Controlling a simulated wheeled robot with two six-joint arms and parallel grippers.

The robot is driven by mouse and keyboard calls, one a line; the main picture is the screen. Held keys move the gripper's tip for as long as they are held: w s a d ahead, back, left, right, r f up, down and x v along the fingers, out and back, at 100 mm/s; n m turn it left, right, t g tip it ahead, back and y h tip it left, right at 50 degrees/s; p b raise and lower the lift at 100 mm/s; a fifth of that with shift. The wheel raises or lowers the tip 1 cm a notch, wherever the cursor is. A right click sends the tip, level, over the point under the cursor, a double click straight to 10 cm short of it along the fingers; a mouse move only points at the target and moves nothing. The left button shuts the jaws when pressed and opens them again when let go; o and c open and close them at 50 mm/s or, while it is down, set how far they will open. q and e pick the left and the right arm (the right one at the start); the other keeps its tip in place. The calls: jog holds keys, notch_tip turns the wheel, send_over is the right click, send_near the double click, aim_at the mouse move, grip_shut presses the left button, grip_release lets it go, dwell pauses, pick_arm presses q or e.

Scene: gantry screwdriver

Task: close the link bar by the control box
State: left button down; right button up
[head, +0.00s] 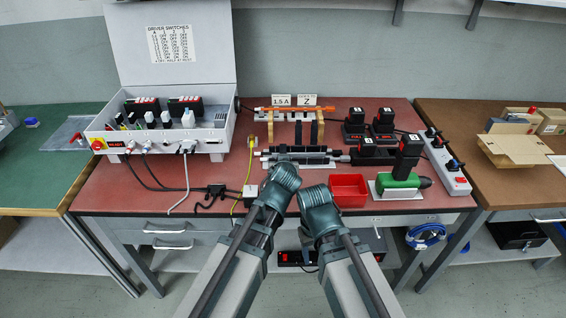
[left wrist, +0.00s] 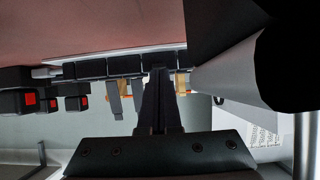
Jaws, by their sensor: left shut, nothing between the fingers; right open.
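The control box (head: 209,137) is a white case with its lid raised, at the left of the red bench. I cannot single out the link bar by it with certainty. My left gripper shows in the left wrist view (left wrist: 157,72), its dark fingers together and empty, pointing at a row of black blocks (left wrist: 100,68). In the head view its fingertips are hidden or too small to tell. My right gripper (head: 312,192) is open, close to the left arm in front of the bench's middle; its fingertips are hard to make out.
A red bin (head: 348,189), a green tool (head: 397,182) and black battery packs (head: 383,122) stand at the right. A power strip (head: 446,162) lines the right edge. Cables (head: 187,180) trail before the control box. An orange screwdriver (head: 293,108) lies at the back.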

pick_arm(q)
jog(key=shift+s+d+f, duration=0.1)
jog(key=shift+s+f, duration=0.15)
jog(key=shift+f, duration=0.35)
pick_arm(e)
jog(key=shift+f, duration=0.3)
pick_arm(q)
jog(key=shift+w, duration=0.3)
jog(key=shift+w+b, duration=0.2)
jog(key=shift+b, duration=0.1)
pick_arm(e)
jog(key=shift+s+f, duration=0.1)
jog(key=shift+s, duration=0.2)
pick_arm(q)
jog(key=shift+r, duration=0.15)
pick_arm(e)
jog(key=shift+d, duration=0.1)
